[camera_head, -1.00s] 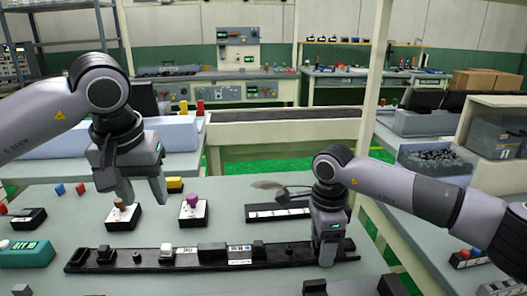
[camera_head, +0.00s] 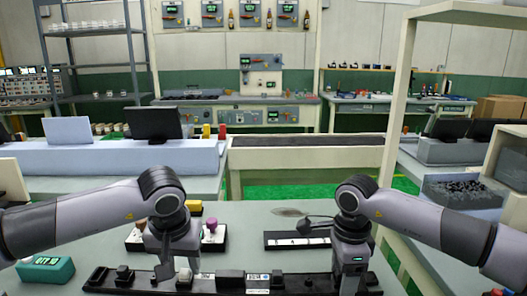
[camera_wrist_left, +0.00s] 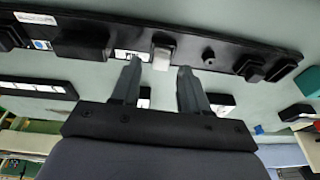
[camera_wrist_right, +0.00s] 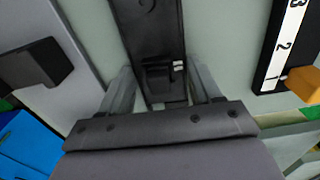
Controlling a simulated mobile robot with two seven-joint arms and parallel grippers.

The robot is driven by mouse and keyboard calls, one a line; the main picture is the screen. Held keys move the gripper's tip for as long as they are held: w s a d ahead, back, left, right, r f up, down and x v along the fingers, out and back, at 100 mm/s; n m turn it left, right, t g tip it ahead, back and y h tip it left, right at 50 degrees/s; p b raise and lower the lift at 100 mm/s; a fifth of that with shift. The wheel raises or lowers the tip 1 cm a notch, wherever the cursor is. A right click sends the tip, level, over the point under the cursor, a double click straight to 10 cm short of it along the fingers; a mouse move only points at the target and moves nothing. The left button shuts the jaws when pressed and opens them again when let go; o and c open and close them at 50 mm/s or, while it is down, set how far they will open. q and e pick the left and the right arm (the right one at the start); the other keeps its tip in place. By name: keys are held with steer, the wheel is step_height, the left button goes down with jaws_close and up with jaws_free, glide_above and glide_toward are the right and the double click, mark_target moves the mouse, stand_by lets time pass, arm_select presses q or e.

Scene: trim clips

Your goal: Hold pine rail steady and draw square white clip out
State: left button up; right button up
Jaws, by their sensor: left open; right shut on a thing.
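The rail (camera_head: 315,283) is a long black strip lying across the front of the table. The square white clip (camera_wrist_left: 162,55) sits on it, and in the head view it is largely hidden by my left gripper (camera_head: 180,268). In the left wrist view my left gripper (camera_wrist_left: 158,82) is open, with its fingertips near the clip, one to each side of it; I cannot tell if they touch it. My right gripper (camera_head: 350,284) is shut on the right end of the rail, which also shows between its fingers in the right wrist view (camera_wrist_right: 160,50).
Several dark clips, such as a black block (camera_head: 230,281), sit along the rail. A numbered black strip (camera_head: 298,240) lies behind it. A teal box (camera_head: 46,270) is at left, and a purple-knobbed piece (camera_head: 211,228) is behind the left arm.

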arm_select(q)
steer(key=shift+x, duration=1)
jaws_close()
jaws_free()
steer(key=shift+r, duration=0.3)
jaws_close()
